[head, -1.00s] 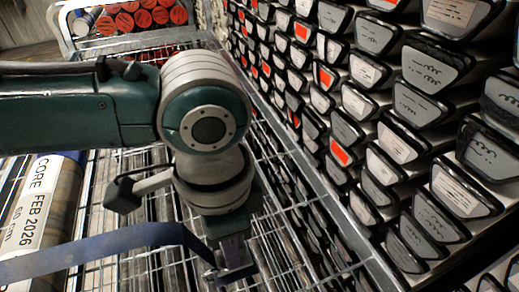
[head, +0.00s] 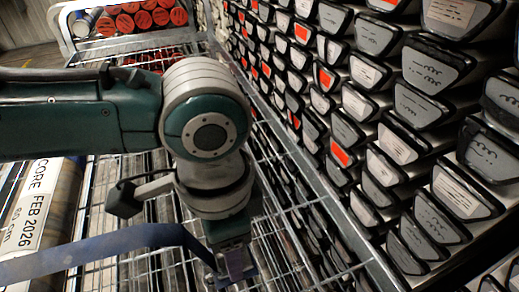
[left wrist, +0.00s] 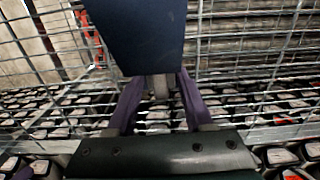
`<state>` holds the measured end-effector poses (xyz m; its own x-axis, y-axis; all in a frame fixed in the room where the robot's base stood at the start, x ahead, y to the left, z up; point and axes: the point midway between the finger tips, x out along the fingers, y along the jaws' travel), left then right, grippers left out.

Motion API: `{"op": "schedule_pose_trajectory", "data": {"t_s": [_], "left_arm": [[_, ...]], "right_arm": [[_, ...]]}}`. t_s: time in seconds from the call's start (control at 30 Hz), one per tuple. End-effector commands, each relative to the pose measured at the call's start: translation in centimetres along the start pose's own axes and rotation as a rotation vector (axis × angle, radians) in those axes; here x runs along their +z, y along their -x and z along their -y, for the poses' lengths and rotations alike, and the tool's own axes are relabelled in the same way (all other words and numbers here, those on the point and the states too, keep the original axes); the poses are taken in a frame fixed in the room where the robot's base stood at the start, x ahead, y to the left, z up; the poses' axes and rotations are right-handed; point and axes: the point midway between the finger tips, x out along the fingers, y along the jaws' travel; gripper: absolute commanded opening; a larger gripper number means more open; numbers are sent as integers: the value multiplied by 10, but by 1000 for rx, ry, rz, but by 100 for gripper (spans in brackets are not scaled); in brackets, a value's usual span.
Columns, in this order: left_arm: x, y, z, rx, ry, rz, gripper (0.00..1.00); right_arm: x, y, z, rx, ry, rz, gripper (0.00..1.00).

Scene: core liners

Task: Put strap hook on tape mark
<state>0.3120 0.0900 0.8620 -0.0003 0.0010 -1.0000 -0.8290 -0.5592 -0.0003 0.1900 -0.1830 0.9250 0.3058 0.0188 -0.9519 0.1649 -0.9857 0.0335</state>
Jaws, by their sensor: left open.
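A blue strap (head: 110,241) runs from the left edge across the cart in the head view, and its right end turns down beside my left gripper (head: 240,266). A dark piece at the strap's end by the fingers may be the hook; its shape is unclear. In the left wrist view, a dark blue panel (left wrist: 138,35), probably the strap, hangs ahead of the fingers and covers their tips. The two purple fingers of my left gripper (left wrist: 160,82) stand apart, with a small grey piece visible between them. I cannot make out a tape mark. My right gripper is not in view.
A wire-mesh cart (head: 285,205) lies beneath my left arm. A labelled core tube (head: 45,205) lies at the left. Stacked core boxes with grey ends (head: 400,143) fill the right. Red-ended cores (head: 140,20) sit at the back.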

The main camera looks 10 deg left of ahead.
Motion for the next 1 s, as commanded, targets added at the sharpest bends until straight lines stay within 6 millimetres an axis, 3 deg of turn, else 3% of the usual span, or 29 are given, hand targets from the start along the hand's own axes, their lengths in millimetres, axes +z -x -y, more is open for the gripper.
{"op": "schedule_pose_trajectory", "data": {"t_s": [0.17, 0.4, 0.6, 0.87, 1.0], "left_arm": [[-1, 29, 0, -1, -1, -4, 52], [-1, 84, 0, -1, -1, -5, 52], [-1, 113, 0, 0, 1, -2, 52], [-1, 120, -3, 6, -1, -9, 52], [-12, 113, -31, 52, -10, -92, 52]], "right_arm": [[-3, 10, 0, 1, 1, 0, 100], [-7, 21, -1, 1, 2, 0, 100], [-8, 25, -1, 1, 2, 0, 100], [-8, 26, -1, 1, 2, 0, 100], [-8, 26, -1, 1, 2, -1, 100]]}}
